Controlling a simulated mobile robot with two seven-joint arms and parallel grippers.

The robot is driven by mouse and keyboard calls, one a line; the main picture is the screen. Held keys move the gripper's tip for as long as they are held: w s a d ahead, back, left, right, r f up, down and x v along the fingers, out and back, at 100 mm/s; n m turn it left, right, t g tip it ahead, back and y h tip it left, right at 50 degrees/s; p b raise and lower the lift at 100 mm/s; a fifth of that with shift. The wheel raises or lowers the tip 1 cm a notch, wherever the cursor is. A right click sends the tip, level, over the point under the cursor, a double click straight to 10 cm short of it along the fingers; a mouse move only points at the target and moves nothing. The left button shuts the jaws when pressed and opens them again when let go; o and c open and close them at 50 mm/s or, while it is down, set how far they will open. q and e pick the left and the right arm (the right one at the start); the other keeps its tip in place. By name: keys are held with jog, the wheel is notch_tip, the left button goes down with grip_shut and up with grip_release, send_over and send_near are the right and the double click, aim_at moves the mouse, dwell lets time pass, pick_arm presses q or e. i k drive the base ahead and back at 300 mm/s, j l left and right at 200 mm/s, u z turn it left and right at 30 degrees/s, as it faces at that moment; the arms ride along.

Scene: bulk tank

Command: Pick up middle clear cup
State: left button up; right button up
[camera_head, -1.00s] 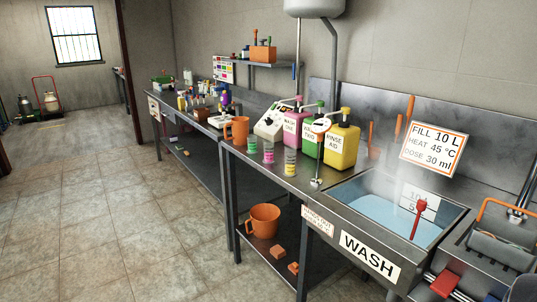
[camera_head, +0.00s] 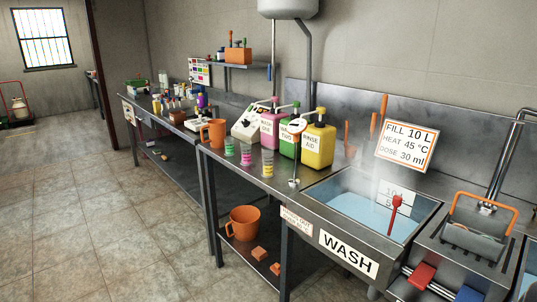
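Three small clear cups stand in a row near the front edge of the steel counter. The left cup (camera_head: 229,147) shows green markings. The middle clear cup (camera_head: 246,154) shows pink markings and stands upright between the other two. The right cup (camera_head: 267,163) shows yellow markings. Neither of my grippers shows in the head view, and nothing visible touches the cups.
An orange jug (camera_head: 214,133) stands left of the cups. Pink (camera_head: 270,128), green (camera_head: 289,135) and yellow (camera_head: 318,143) pump bottles stand behind them. A water-filled wash sink (camera_head: 365,207) is at right. The floor (camera_head: 110,220) in front is clear.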

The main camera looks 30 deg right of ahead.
aim_at(246, 146)
jog(key=i+z, duration=0.15)
jog(key=z, duration=1.25)
jog(key=i+j+z, duration=0.2)
jog(key=z, duration=0.25)
jog(key=i+j+z, duration=0.15)
jog(key=j+z, duration=0.35)
jog(key=i+j+z, duration=0.15)
jog(key=j+z, duration=0.3)
jog(key=j, duration=0.35)
jog(key=j+z, duration=0.45)
jog(key=j, duration=0.95)
jog(key=k+j+z, duration=0.1)
jog(key=j, duration=1.15)
